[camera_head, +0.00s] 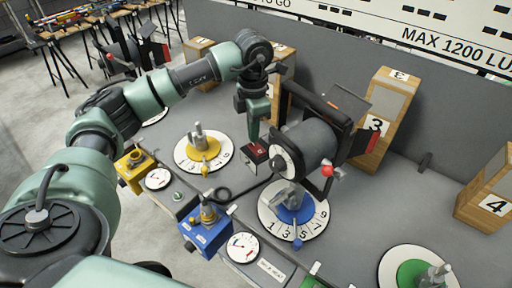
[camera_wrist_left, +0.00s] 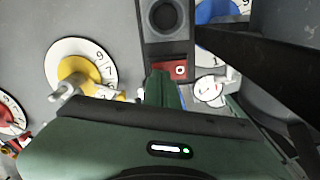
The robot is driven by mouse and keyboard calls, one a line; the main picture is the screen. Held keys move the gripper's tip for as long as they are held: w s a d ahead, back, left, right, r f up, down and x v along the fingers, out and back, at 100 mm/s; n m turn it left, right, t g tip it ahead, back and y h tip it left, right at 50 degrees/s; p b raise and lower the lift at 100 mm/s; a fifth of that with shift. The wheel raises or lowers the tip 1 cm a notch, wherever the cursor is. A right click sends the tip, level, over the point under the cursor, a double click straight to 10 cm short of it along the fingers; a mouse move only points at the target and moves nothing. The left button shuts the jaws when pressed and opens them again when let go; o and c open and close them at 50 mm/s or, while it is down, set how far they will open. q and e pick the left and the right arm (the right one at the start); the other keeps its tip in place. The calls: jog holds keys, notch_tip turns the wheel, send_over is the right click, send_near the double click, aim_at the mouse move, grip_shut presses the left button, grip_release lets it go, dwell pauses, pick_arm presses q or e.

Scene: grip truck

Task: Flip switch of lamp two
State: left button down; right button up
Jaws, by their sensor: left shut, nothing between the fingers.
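A small box with a red switch face (camera_head: 255,153) sits on the grey table between the yellow dial and the black lamp (camera_head: 308,143). The red switch (camera_wrist_left: 180,70) also shows in the left wrist view, at the end of a grey panel with a round dark opening. My left gripper (camera_head: 253,138) points down, shut and empty, with its tips close above the red switch. In the left wrist view the shut fingers (camera_wrist_left: 162,88) are just left of it. I cannot tell whether they touch. No number two is clearly legible on this lamp. My right gripper is out of view.
A yellow-centred dial (camera_head: 204,152) lies left and a blue-centred dial (camera_head: 293,210) lies under the lamp. Blocks marked 3 (camera_head: 385,110) and 4 (camera_head: 490,195) stand behind and right. A black cable (camera_head: 235,191) crosses the table. A green dial (camera_head: 415,270) is at front right.

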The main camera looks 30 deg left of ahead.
aim_at(254, 144)
pick_arm(q)
jog(key=shift+f+b, duration=0.7)
jog(key=shift+f, duration=0.25)
dwell(1.0)
jog(key=shift+r, duration=0.1)
jog(key=shift+r+p, duration=2.3)
jog(key=shift+r, duration=1.2)
jog(key=shift+f, duration=0.1)
